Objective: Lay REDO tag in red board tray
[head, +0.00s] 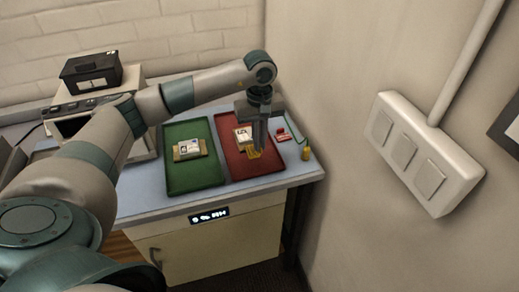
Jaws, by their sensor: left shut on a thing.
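The red board tray (265,167) lies flat on the right half of the worktable. A pale board or package (242,136) lies in it, partly hidden by my gripper. My left gripper (256,146) points down over the tray, shut on a small yellow tag (254,154). The tag is low, at or just above the tray floor; I cannot tell whether it touches. Its lettering is too small to read. My right gripper is not in view.
A green tray (208,178) with a package (188,149) lies left of the red one. A small red item (283,135) and a yellow bottle-like item (306,154) are at the table's right edge. A black box (90,70) sits on equipment at back left. A wall stands close on the right.

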